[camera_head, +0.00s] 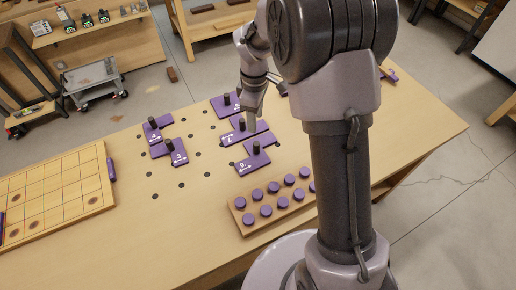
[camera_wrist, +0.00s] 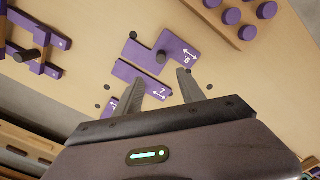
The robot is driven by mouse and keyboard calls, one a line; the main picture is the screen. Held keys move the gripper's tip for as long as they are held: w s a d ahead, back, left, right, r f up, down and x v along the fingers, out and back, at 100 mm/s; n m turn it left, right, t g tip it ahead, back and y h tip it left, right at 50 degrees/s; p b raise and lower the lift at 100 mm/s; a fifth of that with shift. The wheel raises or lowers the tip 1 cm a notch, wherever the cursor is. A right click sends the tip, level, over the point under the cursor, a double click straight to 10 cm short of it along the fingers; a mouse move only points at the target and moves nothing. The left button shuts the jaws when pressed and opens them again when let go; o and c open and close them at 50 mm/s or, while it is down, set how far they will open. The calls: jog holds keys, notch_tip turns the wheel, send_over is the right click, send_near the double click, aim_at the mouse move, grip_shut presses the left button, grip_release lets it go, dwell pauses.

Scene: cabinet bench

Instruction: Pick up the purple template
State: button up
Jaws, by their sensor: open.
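Several purple templates with black knobs and white markings lie on the wooden bench; the pictures do not single one out. In the head view my gripper (camera_head: 251,124) is low beside the knob of the middle template (camera_head: 232,140). A stepped template (camera_head: 246,165) lies in front of it and another (camera_head: 218,110) behind it. In the wrist view my gripper (camera_wrist: 167,72) is open, its fingers apart with nothing seen held. The template marked 7 (camera_wrist: 127,72) is partly hidden by a finger. The stepped template (camera_wrist: 178,42) with its knob lies just beyond the fingertips.
More purple templates (camera_head: 180,159) lie left of the gripper. A wooden block with purple pegs (camera_head: 244,228) stands in front, and a gridded board (camera_head: 65,184) lies at the left. The bench (camera_head: 150,235) is bare at front left. My arm hides its right part.

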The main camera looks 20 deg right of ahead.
aim_at(256, 143)
notch_tip(256, 143, down, 8)
jog(key=b, duration=0.2)
jog(key=shift+r+b, duration=0.1)
jog(key=shift+b, duration=0.2)
jog(key=f+b, duration=0.2)
jog(key=f, duration=0.1)
jog(key=f+b, duration=0.1)
jog(key=f, duration=0.1)
jog(key=shift+s+f, duration=0.1)
jog(key=shift+s, duration=0.2)
grip_shut()
dwell(0.4)
